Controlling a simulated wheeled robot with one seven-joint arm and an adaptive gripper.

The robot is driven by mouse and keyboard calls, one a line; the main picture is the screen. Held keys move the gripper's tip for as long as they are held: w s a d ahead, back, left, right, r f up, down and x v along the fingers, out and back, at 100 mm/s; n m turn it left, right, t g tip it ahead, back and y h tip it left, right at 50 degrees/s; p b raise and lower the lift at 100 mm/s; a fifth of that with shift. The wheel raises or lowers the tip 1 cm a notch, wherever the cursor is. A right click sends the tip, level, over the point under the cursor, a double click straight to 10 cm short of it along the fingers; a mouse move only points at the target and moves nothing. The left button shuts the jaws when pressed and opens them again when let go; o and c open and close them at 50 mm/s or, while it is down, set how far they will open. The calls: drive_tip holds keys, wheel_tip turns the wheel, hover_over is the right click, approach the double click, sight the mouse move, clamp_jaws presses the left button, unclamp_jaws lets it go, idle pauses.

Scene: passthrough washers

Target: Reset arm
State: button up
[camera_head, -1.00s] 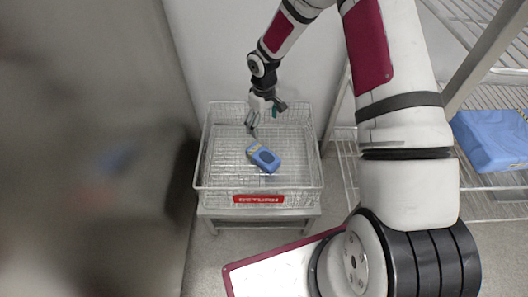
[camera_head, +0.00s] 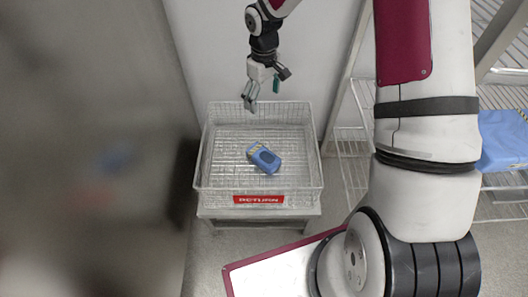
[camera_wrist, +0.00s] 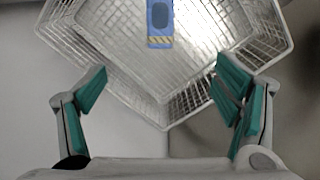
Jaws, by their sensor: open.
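My gripper (camera_head: 250,104) is open and empty above the back part of the wire basket (camera_head: 258,190) in the head view. In the wrist view, the green-padded fingers of my gripper (camera_wrist: 165,104) are spread wide with nothing between them. A blue device with a dark face (camera_head: 264,158) lies on the basket floor, apart from the gripper. In the wrist view the blue device (camera_wrist: 160,20) shows at the top, cut off by the frame edge, with a yellow-and-black striped end.
A wire shelf rack with a blue item (camera_head: 502,140) is at the right. A blurred dark surface fills the left. A wall is close behind the basket.

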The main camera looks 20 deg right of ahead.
drive_tip(key=shift+r, duration=0.3)
